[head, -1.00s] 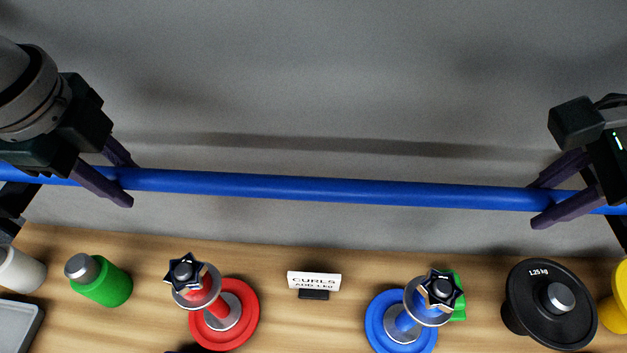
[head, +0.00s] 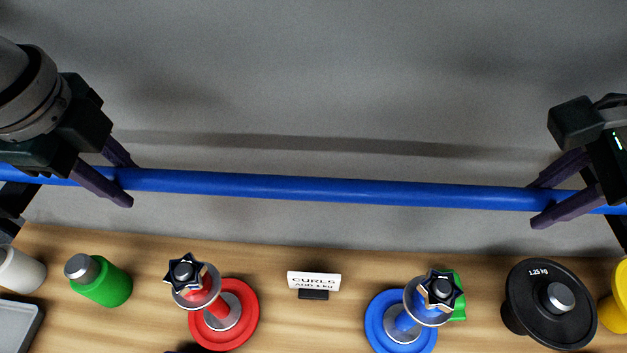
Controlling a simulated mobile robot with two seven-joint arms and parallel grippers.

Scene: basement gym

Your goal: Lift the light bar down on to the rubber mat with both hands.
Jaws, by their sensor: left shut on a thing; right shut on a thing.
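The light bar is a long blue bar (head: 330,189) that runs across the whole head view, sloping slightly down to the right. My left gripper (head: 122,184) is shut on the bar near its left end in view. My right gripper (head: 548,205) is shut on the bar near the right edge. Both ends of the bar are cut off or hidden by my grippers and the frame edge. I cannot make out the rubber mat in this view.
A wooden surface below holds a green bottle (head: 102,282), a red plate stand (head: 250,320), a "CURLS" sign (head: 314,281), a blue plate stand (head: 376,327) and a black 1.25 kg weight (head: 530,285). A grey tray (head: 18,325) sits lower left. Plain grey fills the area behind the bar.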

